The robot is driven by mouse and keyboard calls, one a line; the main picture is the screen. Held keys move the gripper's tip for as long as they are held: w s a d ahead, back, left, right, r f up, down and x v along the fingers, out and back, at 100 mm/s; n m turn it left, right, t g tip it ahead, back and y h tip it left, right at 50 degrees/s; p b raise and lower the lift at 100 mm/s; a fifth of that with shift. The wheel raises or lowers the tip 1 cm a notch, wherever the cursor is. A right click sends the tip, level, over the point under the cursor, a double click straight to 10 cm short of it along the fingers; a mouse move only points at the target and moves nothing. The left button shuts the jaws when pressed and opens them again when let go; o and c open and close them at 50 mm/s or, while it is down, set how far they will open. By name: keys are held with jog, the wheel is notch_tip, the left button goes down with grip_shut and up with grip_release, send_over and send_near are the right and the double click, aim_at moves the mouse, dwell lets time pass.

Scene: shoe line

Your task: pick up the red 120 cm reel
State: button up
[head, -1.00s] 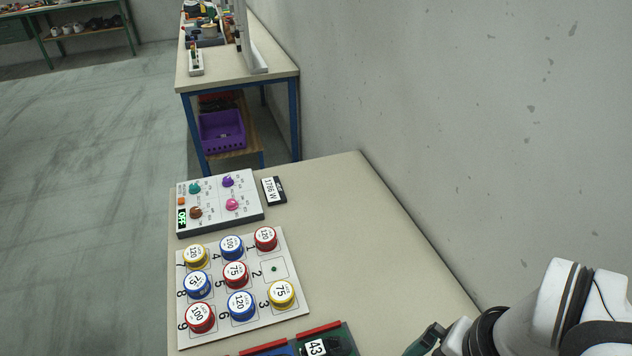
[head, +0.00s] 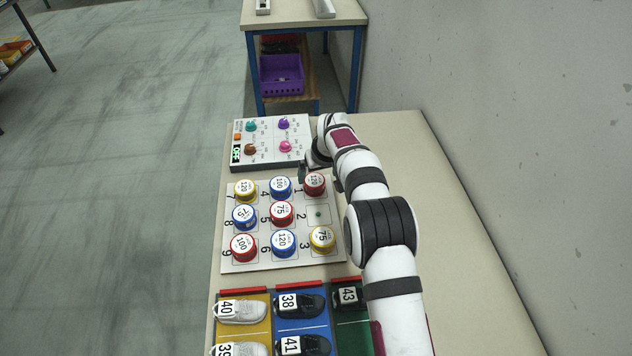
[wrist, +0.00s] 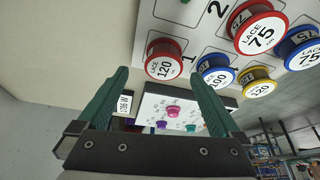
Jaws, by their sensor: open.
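The red 120 reel (head: 314,184) stands upright at spot 1 of the white numbered board (head: 284,265), at its far right corner. It also shows in the wrist view (wrist: 164,61), ahead of and between the line of my fingers. My gripper (wrist: 160,95) is open and empty, with its two green fingers wide apart. In the head view my gripper (head: 303,172) is beside the reel, at its far left side, partly hidden by my wrist. I cannot tell whether it touches the reel.
Close by are a blue 100 reel (head: 281,187) and a red 75 reel (head: 282,212). A control panel (head: 239,164) with knobs lies behind the board. Shoes on coloured mats (head: 258,332) lie in front. The table's right side (head: 455,215) is bare beside the wall.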

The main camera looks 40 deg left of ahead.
aim_at(315, 181)
jog(key=x, duration=0.5)
jog(key=shift+s+a+f, duration=0.2)
jog(key=shift+a+f, duration=0.05)
jog(key=shift+f, duration=0.05)
jog(key=shift+c, duration=0.2)
